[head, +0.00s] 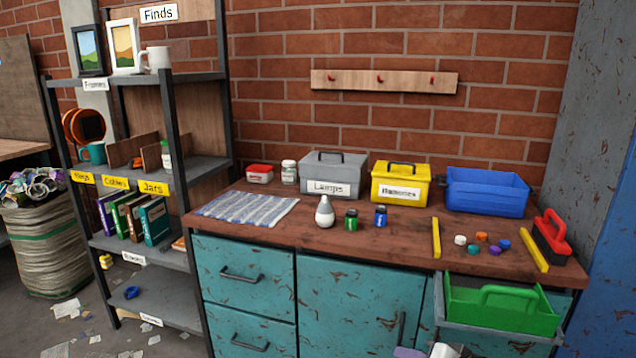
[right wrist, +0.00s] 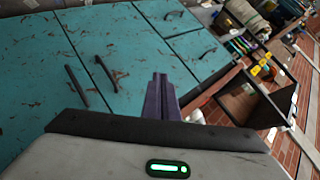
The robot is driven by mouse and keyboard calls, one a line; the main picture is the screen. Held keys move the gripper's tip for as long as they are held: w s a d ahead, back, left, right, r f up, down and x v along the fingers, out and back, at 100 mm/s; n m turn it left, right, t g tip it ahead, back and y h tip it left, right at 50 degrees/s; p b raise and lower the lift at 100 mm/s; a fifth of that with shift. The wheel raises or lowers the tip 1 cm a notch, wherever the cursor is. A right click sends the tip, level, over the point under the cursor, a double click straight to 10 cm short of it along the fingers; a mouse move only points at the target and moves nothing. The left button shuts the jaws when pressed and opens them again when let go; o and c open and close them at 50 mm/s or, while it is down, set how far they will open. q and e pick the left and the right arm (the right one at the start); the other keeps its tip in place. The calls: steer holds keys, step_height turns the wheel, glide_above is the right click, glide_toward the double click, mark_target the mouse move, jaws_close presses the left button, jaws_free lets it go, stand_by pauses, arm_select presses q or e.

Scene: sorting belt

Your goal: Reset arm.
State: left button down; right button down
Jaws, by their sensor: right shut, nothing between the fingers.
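My right gripper (head: 410,352) shows only in part at the bottom edge of the head view, low in front of the teal cabinet (head: 350,300). In the right wrist view its two dark fingers (right wrist: 160,78) are together, with nothing between them. The teal cabinet doors and drawers (right wrist: 60,60) lie beyond the fingers there. My left gripper is in neither view.
An open drawer (head: 490,338) juts out at the right, with a green caddy (head: 500,312) in it. The wooden worktop (head: 330,248) bears boxes, a blue bin (head: 487,192), batteries, a bulb and caps. A shelf rack (head: 172,130) stands at the left.

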steer(key=s+a+f+n+g+h+p, duration=0.1)
steer(key=s+f, duration=0.4)
steer(key=s, duration=0.3)
steer(key=s+f+n+h+p, duration=0.15)
steer(key=s+f, duration=0.25)
steer(key=s, duration=0.4)
steer(key=s+a+n+h+p, duration=0.1)
steer(key=s+a+n+p, duration=0.1)
steer(key=s, duration=1.4)
steer(key=shift+s+a+r+n, duration=0.15)
steer(key=shift+a+r+n, duration=0.1)
steer(key=shift+n, duration=0.5)
